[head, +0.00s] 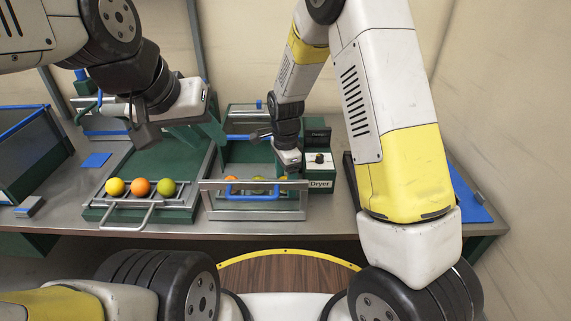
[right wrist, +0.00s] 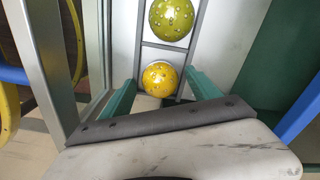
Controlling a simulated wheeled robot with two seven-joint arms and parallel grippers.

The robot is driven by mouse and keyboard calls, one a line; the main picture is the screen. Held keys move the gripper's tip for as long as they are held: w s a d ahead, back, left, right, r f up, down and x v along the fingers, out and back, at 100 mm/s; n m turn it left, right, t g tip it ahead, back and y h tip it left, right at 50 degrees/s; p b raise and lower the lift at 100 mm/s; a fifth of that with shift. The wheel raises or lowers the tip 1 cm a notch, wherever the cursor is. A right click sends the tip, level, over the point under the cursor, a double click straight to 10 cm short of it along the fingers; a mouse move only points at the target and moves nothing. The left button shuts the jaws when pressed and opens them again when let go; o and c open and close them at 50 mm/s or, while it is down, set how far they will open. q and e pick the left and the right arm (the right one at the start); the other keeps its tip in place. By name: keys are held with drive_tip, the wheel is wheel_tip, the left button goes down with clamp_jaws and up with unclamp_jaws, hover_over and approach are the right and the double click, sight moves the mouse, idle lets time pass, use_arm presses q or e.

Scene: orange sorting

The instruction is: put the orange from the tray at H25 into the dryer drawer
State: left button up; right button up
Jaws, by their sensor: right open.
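A yellow fruit (head: 115,187), an orange (head: 140,187) and a green fruit (head: 166,187) sit in a row on the front rail of the green tray (head: 98,213). No H25 label is readable. The dryer (head: 321,172) stands to the right. Its drawer (head: 255,207) has a blue handle and holds an orange, a green and a yellow fruit. My left gripper (head: 203,139) is open and empty above the tray's back right. My right gripper (head: 287,168) is at the drawer's right end. In the right wrist view its open fingers (right wrist: 162,95) flank the yellow fruit (right wrist: 161,78), beside the green one (right wrist: 171,17).
A blue-edged bin (head: 30,150) stands at the far left, with a small blue pad (head: 96,160) beside it. A blue mat (head: 468,196) lies on the right. The table's front edge is bare between the drawer and the right arm.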

sight(285, 178)
drive_tip(key=s+d+r+n+t+y, duration=0.1)
drive_tip(key=s+d+r, duration=0.1)
drive_tip(key=r, duration=0.7)
drive_tip(key=s+d+r+n, duration=0.1)
drive_tip(key=d+r+n, duration=0.15)
drive_tip(key=r, duration=0.75)
drive_tip(key=s+d+r+n+t, duration=0.1)
drive_tip(key=s+d+r+n, duration=0.2)
drive_tip(key=s, duration=0.2)
drive_tip(key=s+d+r+n+t, duration=0.2)
drive_tip(key=s+d+n, duration=0.1)
drive_tip(key=s, duration=0.3)
drive_tip(key=s+d+r+n+t+y, duration=0.1)
drive_tip(key=s+d+r+n+t, duration=0.1)
drive_tip(key=s+d+r+n, duration=0.1)
drive_tip(key=s+n, duration=0.1)
drive_tip(key=s, duration=0.1)
drive_tip(key=shift+s+d+r, duration=0.3)
drive_tip(key=shift+d+r, duration=0.05)
drive_tip(key=shift+n, duration=0.25)
